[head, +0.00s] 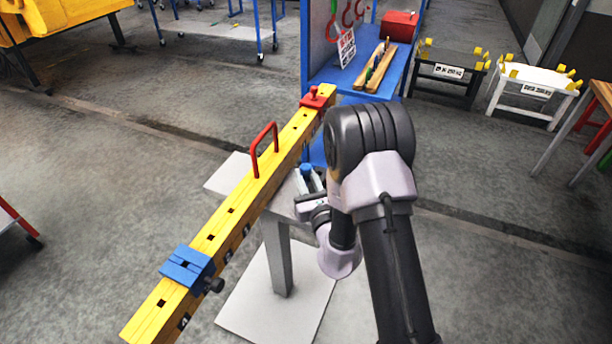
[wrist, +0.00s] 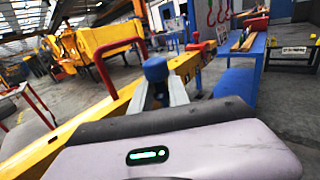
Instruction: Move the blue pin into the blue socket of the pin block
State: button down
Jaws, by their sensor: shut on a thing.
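My gripper (head: 311,190) is shut on the blue pin, whose round blue head (head: 306,169) shows above the fingers beside the yellow beam. In the wrist view, the blue head (wrist: 155,68) stands up between the two grey fingertips (wrist: 158,92); the lower part of the pin is hidden. A long wooden block (head: 376,66) with small coloured pieces along it lies on the blue bench beyond my arm and looks like the pin block. It also shows small in the wrist view (wrist: 244,39). I cannot make out a blue socket in it.
The yellow beam (head: 215,230) lies on a grey stand (head: 278,255), with a blue clamp (head: 187,266), a red handle (head: 264,150) and a red block (head: 318,98) on it. The blue bench (head: 333,74) carries a red box (head: 399,25). Black and white trestles stand at right.

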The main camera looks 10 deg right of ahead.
jog(key=shift+f+b, duration=2.5)
jog(key=shift+f, duration=0.75)
jog(key=c, duration=1.2)
grip_release()
jog(key=shift+o, duration=0.2)
